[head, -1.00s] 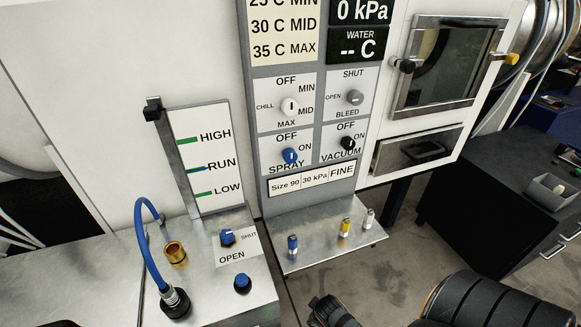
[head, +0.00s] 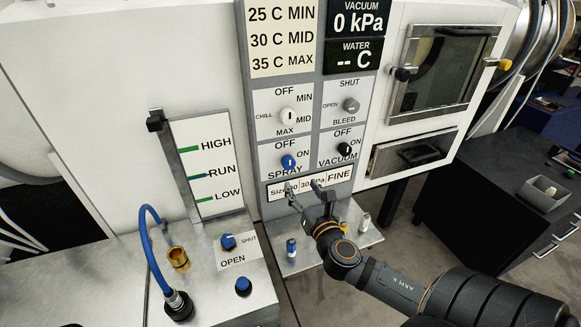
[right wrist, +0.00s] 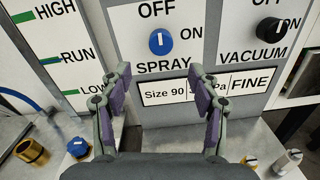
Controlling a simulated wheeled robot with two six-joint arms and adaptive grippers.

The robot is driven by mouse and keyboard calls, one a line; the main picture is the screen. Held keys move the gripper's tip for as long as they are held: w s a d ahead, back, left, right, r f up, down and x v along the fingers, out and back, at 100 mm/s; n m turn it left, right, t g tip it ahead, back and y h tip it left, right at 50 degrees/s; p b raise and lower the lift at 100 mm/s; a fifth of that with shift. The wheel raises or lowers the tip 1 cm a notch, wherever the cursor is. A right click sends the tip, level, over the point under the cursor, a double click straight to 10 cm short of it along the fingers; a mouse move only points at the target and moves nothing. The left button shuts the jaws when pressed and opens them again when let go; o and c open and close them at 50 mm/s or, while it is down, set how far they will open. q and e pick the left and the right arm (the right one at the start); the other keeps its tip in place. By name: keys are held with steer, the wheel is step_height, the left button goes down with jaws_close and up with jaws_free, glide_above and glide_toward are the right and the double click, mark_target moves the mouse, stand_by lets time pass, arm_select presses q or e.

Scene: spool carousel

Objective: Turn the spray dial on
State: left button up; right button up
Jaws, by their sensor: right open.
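The spray dial (head: 288,161) is a blue round knob on the grey control panel, with OFF above it and ON to its right. In the right wrist view the spray dial (right wrist: 160,41) shows a white mark that stands upright, toward OFF. My right gripper (head: 303,187) is open and empty in front of the Size 90 / 30 kPa / FINE label, just below the dial. In the right wrist view the two fingers of my right gripper (right wrist: 160,78) are spread wide, with the dial beyond and above their tips, untouched. My left gripper is not in view.
The black vacuum dial (head: 345,150) is right of the spray dial. The white chill dial (head: 288,115) and grey bleed dial (head: 351,105) are above. A metal shelf (head: 290,263) with small capped pegs juts out below the panel. A blue hose (head: 147,240) stands at left.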

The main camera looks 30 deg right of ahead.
mark_target(290, 165)
steer(key=p+x, duration=0.2)
steer(key=x, duration=0.8)
steer(key=shift+w+d, duration=0.1)
steer(key=shift+w, duration=0.15)
steer(key=shift+c, duration=0.5)
steer(key=c, duration=1.1)
